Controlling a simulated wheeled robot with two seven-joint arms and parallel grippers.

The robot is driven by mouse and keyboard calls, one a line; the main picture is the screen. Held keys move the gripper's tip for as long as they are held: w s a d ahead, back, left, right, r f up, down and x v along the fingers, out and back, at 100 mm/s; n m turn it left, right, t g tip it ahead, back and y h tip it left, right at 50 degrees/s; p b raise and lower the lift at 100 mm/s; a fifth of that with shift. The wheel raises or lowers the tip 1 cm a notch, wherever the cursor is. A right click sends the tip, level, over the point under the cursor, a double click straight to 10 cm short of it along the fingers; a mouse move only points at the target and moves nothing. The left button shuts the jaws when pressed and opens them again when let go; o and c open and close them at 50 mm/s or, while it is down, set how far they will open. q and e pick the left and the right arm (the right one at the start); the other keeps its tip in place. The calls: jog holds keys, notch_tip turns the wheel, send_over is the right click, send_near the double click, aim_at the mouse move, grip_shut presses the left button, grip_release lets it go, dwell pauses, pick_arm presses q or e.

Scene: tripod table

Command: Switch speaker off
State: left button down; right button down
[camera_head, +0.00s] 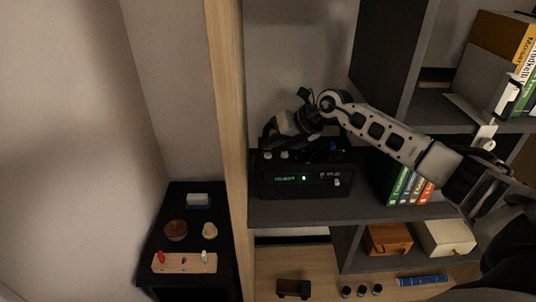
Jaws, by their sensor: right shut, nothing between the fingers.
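The speaker (305,190) is a black box on the dark shelf. Its front shows lit green characters, a bright green light (304,178) and small pale controls at the right of the panel. Small pale knobs (284,155) show along its top at the left. My right arm comes in from the right above it. My right gripper (268,143) is shut and empty, at the top left of the speaker close to the knobs. Its fingertips are dark, and I cannot tell whether they touch anything. My left gripper is not in view.
Upright books (408,187) stand right of the speaker, under my arm. A wooden post (229,130) rises close on its left. A small black table (160,235) stands further left with small items. Orange and cream boxes (388,239) (446,238) sit on the lower shelf.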

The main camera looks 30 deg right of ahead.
dwell(0.6)
jog(key=shift+f, duration=0.45)
jog(key=shift+f+b, duration=0.45)
dwell(0.5)
dwell(0.3)
jog(key=shift+r+p, duration=0.75)
jog(key=shift+r, duration=0.1)
